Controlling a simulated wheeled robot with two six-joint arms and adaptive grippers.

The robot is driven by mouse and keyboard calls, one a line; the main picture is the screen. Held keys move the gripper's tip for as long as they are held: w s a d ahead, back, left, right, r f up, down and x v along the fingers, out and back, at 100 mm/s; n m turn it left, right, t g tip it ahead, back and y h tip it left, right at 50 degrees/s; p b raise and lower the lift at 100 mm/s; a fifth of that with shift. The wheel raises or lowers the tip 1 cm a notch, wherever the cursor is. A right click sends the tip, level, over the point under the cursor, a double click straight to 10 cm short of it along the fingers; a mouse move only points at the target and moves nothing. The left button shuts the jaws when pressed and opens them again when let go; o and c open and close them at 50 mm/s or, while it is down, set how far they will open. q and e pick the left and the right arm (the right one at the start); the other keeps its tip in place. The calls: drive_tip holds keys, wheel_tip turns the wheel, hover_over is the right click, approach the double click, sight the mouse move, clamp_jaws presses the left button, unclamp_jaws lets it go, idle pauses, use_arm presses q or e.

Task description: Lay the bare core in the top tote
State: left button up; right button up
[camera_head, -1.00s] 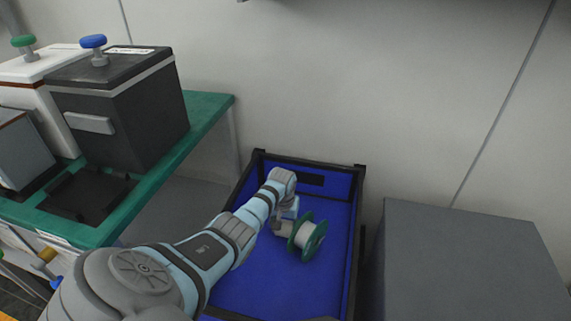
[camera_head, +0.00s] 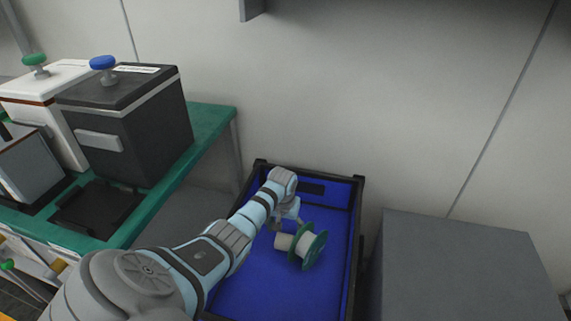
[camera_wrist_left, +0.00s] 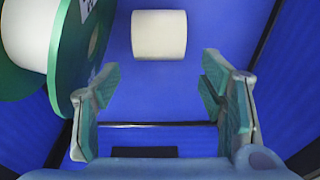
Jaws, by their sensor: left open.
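The bare core (camera_head: 283,242) is a short off-white cylinder lying on its side on the floor of the blue tote (camera_head: 235,300), which has a black rim. It lies beside a spool with green flanges (camera_head: 314,247) and a pale middle. In the left wrist view the core (camera_wrist_left: 159,35) lies beyond the fingertips, with the spool (camera_wrist_left: 62,45) to its left. My left gripper (camera_wrist_left: 158,82) is open and empty, with blue floor between its fingers. In the head view my left gripper (camera_head: 289,222) is inside the tote, just above the core. My right gripper is not in view.
A green-topped bench (camera_head: 212,122) at left holds a dark lidded box (camera_head: 135,125) with a blue knob and a white box (camera_head: 50,95) with a green knob. A grey block (camera_head: 465,265) stands right of the tote. The tote's near floor is clear.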

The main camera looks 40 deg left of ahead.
sight(284, 236)
use_arm(q)
wheel_tip(284, 236, up, 7)
drive_tip(key=s+p, duration=0.1)
drive_tip(key=p, duration=0.2)
drive_tip(key=shift+d, duration=0.3)
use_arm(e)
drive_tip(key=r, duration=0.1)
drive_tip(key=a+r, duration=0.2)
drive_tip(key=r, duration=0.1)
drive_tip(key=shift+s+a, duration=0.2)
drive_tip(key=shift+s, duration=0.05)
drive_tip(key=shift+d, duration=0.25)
use_arm(q)
drive_tip(key=shift+r, duration=0.1)
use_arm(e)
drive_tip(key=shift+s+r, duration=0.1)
